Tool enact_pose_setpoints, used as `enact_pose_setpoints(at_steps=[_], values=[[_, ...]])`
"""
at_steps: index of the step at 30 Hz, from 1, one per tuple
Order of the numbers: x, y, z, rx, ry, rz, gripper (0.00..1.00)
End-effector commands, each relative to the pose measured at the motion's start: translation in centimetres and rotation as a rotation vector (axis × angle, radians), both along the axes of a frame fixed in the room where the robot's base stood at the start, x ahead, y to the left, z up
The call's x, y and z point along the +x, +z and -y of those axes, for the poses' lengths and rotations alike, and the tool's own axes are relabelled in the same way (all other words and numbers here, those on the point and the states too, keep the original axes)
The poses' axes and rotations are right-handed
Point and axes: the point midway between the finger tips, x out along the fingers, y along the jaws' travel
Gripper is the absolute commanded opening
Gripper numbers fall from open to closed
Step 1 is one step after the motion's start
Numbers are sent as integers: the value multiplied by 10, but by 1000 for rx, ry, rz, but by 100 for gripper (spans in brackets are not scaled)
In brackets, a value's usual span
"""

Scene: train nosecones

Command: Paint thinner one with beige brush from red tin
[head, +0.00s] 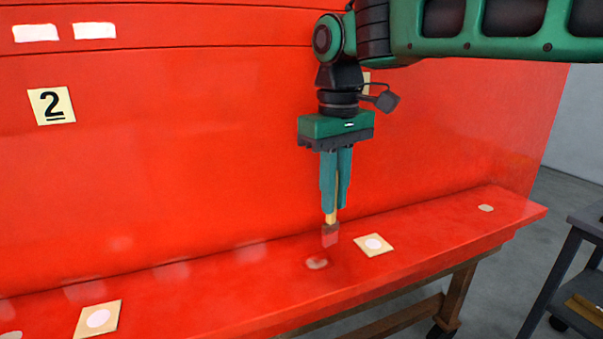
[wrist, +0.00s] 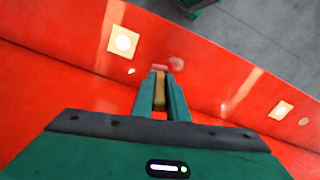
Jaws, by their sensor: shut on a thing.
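My gripper (head: 334,211) points straight down, shut on the beige handle of a brush (head: 331,217). The brush hangs upright, with its red end (head: 330,236) lowest. That end is above the red ledge (head: 225,290), near a pale round spot (head: 316,263); I cannot tell whether it touches. In the wrist view, my gripper (wrist: 161,98) has the beige handle (wrist: 159,92) between its teal fingers. A tall red panel (head: 200,150) rises behind the ledge. I cannot make out a red tin or separate nosecones in either view.
Beige cards with pale discs lie on the ledge, one right of the brush (head: 373,245) and one at front left (head: 98,319). A card marked 2 (head: 51,105) is on the panel. A dark trolley (head: 570,275) stands right, with grey floor between.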

Motion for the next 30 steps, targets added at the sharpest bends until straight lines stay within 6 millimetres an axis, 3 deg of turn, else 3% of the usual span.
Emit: enact_pose_setpoints(at_steps=[18, 30], values=[[-1, 52, -2, -1, 2, -3, 0], [-1, 58, -1, -2, 1, -3, 0]])
